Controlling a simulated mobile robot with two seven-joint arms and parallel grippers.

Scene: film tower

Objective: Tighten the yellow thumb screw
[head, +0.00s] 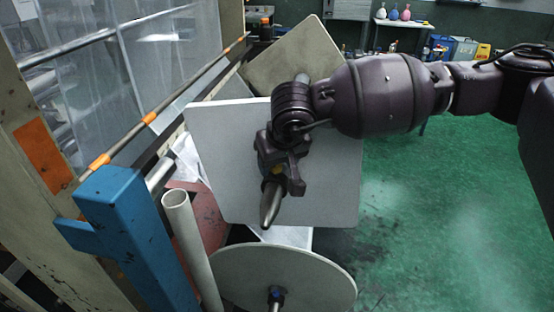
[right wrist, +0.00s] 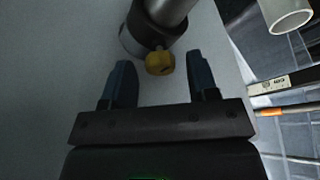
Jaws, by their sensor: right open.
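The yellow thumb screw (right wrist: 160,63) sits on the side of a dark collar (right wrist: 138,36) around a grey shaft in the right wrist view. My right gripper (right wrist: 160,70) is open, with one finger on each side of the screw and gaps between. In the head view my right gripper (head: 287,172) is at the collar in front of a square grey plate (head: 225,150). A metal shaft with a tapered tip (head: 270,205) points down toward the viewer there. My gripper largely hides the collar in that view. My left gripper is not in view.
A round grey plate (head: 300,265) with its own hub stands below. Another square plate (head: 290,60) is behind. A blue post (head: 135,230) and a pale tube (head: 190,245) stand at left. The green floor (head: 440,210) at right is clear.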

